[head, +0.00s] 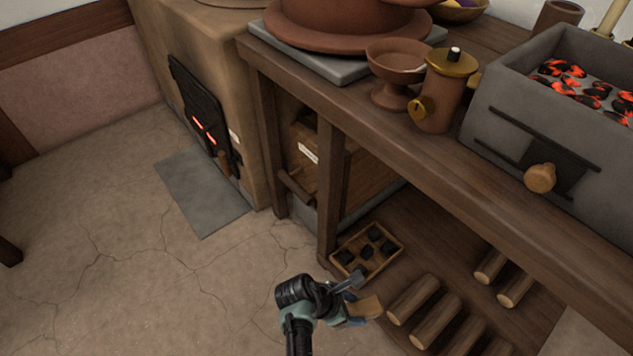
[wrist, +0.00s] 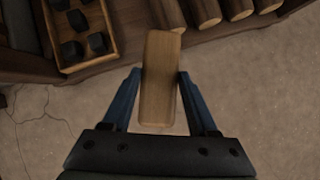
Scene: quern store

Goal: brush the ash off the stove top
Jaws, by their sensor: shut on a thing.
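My gripper (head: 356,303) is low in the head view, over the floor beside the bench's lower shelf. It is shut on a plain wooden block (head: 366,307). In the wrist view the block (wrist: 161,50) stands between the blue fingers of my gripper (wrist: 158,80). No bristles show on it, so I cannot tell whether it is a brush. The clay stove (head: 228,60) stands at the upper left, with a black door (head: 202,110) showing an orange glow. Its top (head: 222,14) is only partly in view at the upper edge, and I see no ash there.
A wooden bench (head: 420,140) carries a quern (head: 345,28), a clay bowl (head: 395,62), a lidded jar (head: 443,92) and a grey brazier (head: 570,120) with glowing coals. Below are a tray (head: 398,258) of dark lumps and several logs (head: 412,298).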

